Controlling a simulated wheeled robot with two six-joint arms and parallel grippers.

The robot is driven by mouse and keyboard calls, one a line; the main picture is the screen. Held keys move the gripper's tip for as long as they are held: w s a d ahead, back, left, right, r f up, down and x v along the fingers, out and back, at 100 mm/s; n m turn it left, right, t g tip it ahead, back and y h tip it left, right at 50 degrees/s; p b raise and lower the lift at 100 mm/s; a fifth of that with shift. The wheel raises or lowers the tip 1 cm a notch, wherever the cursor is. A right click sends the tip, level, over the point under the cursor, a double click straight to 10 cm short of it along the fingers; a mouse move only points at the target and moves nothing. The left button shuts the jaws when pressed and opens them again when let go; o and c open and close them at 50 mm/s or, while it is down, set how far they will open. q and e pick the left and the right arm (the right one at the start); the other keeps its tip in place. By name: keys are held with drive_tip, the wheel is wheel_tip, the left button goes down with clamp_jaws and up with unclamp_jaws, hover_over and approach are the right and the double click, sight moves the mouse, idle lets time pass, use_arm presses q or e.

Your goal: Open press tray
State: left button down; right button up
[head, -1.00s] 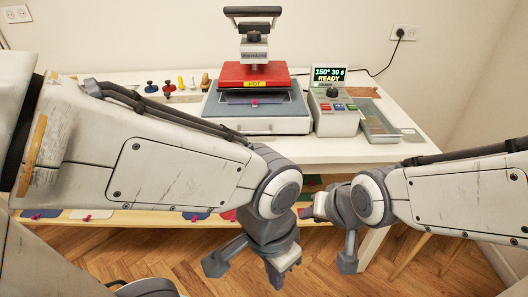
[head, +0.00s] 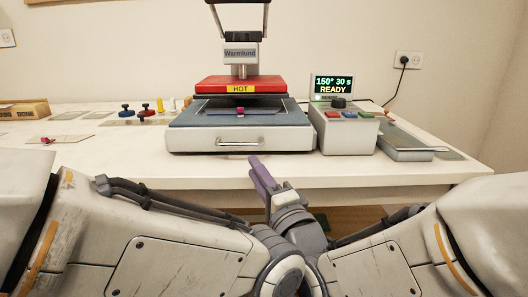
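The heat press (head: 241,52) stands on the white table, its red upper plate (head: 215,84) marked HOT and held above the lower bed. The press tray (head: 190,142) is the grey lower part, with a silver bar handle (head: 239,142) on its front. A dark purple patch with a pink mark (head: 240,111) lies on the tray. My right gripper (head: 262,173), with purple fingers, is in front of the table edge, below and slightly right of the handle and apart from it. Its finger gap is hard to read. My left gripper is hidden behind the arms.
A control box (head: 343,129) reading 150°, 30 s, READY stands right of the press. Spools (head: 127,110) and a wooden box (head: 24,110) stand at the left. The table front is clear.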

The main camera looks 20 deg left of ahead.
sight(240, 146)
drive_tip(key=p+x, duration=0.3)
drive_tip(key=x, duration=0.6)
drive_tip(key=shift+p, duration=0.3)
clamp_jaws()
idle(0.9)
